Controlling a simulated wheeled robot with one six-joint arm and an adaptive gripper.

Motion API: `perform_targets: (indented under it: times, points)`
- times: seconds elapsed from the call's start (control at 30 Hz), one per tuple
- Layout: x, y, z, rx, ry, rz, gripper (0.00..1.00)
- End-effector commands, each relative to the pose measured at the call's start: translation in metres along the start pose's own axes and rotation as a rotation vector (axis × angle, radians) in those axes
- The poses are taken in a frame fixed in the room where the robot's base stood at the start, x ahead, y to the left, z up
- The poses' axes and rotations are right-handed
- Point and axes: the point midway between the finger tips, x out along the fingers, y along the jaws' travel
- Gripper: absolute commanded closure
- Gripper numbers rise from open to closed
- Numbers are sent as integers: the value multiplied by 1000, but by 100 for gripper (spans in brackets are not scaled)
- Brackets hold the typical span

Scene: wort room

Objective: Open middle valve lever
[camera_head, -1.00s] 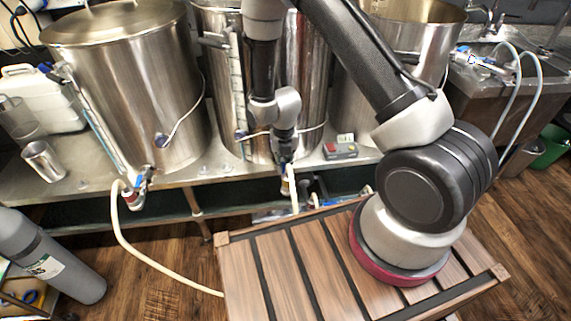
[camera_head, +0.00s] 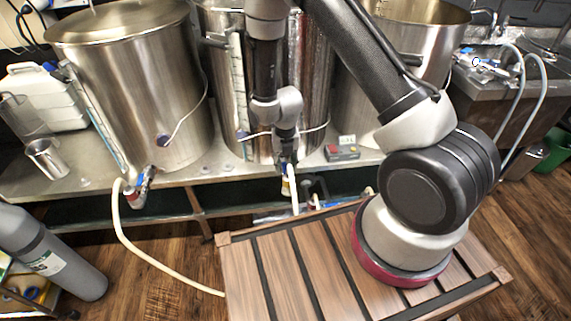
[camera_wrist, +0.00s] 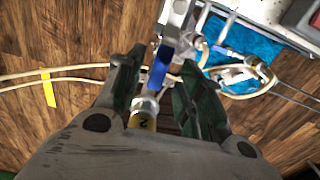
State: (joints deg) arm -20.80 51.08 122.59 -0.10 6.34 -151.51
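The middle valve lever (camera_wrist: 161,66) is blue and shows in the wrist view between the two fingers of my gripper (camera_wrist: 155,72). The fingers are apart, one on each side of the lever. I cannot tell whether either finger touches it. A yellow tag marked 2 (camera_wrist: 143,116) sits on the hose fitting just below the lever. In the head view my gripper (camera_head: 286,162) is at the front of the middle steel kettle (camera_head: 310,85), above a pale hose (camera_head: 293,195). My wrist hides most of the lever there.
A left kettle (camera_head: 135,90) and a right kettle (camera_head: 405,40) flank the middle one on a steel bench (camera_head: 85,185). A small red and grey box (camera_head: 342,152) lies right of my gripper. A wooden slatted platform (camera_head: 290,275) stands in front. A hose (camera_head: 125,240) curves at left.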

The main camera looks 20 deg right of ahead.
Motion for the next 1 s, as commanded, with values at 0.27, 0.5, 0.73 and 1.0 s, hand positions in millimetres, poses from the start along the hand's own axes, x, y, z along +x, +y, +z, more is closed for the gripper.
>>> perform_targets:
  times: [0.27,0.5,0.73,1.0]
  points:
    - [-50,1,2,0,-6,3,62]
    - [-98,0,1,0,-4,2,62]
    - [-117,0,0,0,-1,1,62]
    - [-118,0,0,0,0,0,62]
